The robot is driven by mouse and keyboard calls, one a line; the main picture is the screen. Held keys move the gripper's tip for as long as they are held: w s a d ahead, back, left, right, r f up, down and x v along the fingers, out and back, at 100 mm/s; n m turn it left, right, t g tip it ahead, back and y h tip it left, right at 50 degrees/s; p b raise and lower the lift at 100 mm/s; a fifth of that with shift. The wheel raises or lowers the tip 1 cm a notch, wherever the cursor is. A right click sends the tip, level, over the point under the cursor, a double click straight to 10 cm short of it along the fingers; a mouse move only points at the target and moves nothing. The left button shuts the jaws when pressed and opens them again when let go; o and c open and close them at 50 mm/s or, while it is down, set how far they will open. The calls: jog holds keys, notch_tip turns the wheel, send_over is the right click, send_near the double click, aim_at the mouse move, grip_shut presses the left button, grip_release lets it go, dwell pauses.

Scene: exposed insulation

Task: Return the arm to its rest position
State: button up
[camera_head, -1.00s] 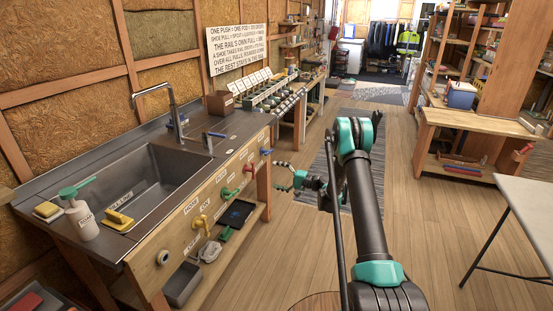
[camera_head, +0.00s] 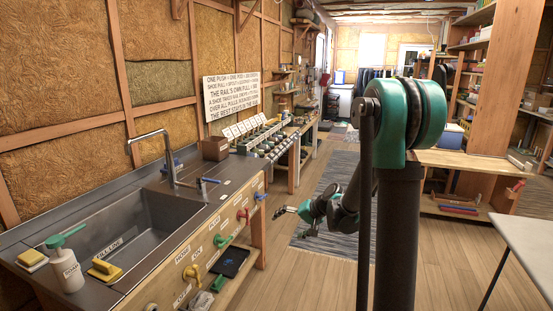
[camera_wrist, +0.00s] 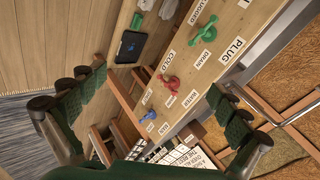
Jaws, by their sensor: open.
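My gripper (camera_head: 294,220) hangs in the air right of the sink counter's front, at the end of my folded arm. It is small in the head view. In the wrist view my gripper (camera_wrist: 155,88) is open, its two dark green padded fingers wide apart at left and right. Nothing is between the fingers but the view of the counter front beyond. My arm's elbow (camera_head: 407,115) stands high in the right half of the head view, and the forearm runs down behind it to the left.
The counter front carries a red knob (camera_wrist: 169,82) and a green knob (camera_wrist: 204,33); a tablet (camera_wrist: 130,46) lies on the shelf below. The sink (camera_head: 125,235) is at left. A white table (camera_head: 525,240) stands at right. Open floor (camera_head: 335,265) lies between.

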jog(key=s+d+f+h, duration=0.1)
jog(key=s+d+h, duration=0.1)
jog(key=s+d, duration=0.3)
jog(key=s+d+f+n+h, duration=0.1)
jog(key=s+d+h, duration=0.2)
jog(key=s, duration=1)
jog(key=s+d+f+h, duration=0.1)
jog(key=s+d+h, duration=0.2)
jog(key=s+d, duration=0.4)
jog(key=shift+s+n, duration=0.4)
jog(key=shift+s, duration=0.8)
jog(key=shift+f, duration=0.1)
